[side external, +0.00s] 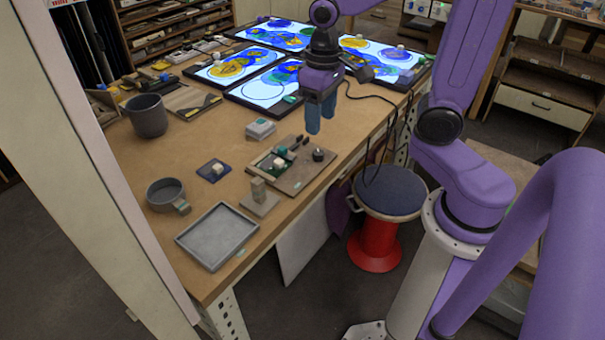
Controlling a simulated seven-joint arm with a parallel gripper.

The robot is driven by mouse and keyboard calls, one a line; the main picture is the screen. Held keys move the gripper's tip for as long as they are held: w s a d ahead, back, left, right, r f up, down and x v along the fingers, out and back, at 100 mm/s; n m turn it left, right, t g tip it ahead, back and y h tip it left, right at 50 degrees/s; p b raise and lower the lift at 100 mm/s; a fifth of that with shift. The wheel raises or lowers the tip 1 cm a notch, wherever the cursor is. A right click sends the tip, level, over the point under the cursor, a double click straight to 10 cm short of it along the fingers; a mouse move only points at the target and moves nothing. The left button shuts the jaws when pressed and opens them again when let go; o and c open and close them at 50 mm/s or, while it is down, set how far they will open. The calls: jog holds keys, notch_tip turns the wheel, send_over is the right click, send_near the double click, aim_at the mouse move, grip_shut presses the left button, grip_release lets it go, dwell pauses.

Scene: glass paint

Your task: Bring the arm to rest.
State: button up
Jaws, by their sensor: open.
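My gripper (321,115) hangs in the air above the right part of the workbench (150,225), with its blue fingers pointing down. It is open and nothing shows between its fingers. It is in front of the lit glass panels and above and beyond the small wooden board (296,178). My purple arm comes in from the right side of the picture and reaches over the bench edge.
Lit panels (263,90) with coloured circles lie at the back. A grey tray (218,234), a low grey bowl (165,193) and a tall grey pot (147,116) stand on the bench. A red stool (376,240) stands beside it. A cable hangs right of my gripper.

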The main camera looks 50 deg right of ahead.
jog(key=s+a+f+n, duration=0.1)
jog(key=s+a+n, duration=0.3)
jog(key=s+n, duration=0.7)
jog(key=s, duration=0.5)
jog(key=shift+f, duration=0.15)
